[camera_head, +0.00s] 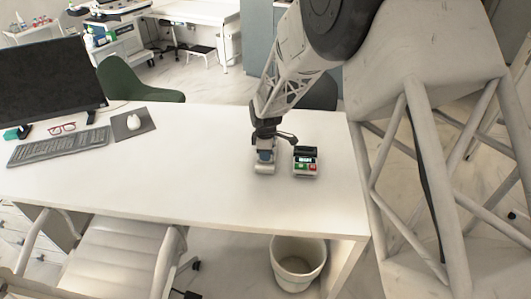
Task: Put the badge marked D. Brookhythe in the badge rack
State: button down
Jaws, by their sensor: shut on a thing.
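My gripper (265,159) is low over the right half of the white desk, pointing down. It is shut on a small bluish thing, mostly hidden by the fingers. I cannot read any name on it or tell for sure that it is the D. Brookhythe badge. Just right of my gripper, apart from it, a small dark and white block (305,164) with green and red patches stands on the desk. It may be the badge rack, but it is too small to tell. A pale grey rounded shape (264,169) shows right at the fingertips.
The white desk (190,170) is bare across its middle. A monitor (50,82), keyboard (58,147), red glasses (62,128) and a mouse (134,122) on a grey mat are at the left. A bin (298,262) stands below the front edge. Chairs flank the desk.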

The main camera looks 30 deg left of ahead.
jog(key=shift+f, duration=0.35)
dwell(0.5)
jog(key=c, duration=1)
grip_release()
jog(key=shift+o, duration=0.4)
jog(key=shift+o, duration=0.8)
jog(key=shift+r, duration=0.15)
jog(key=shift+r, duration=3.35)
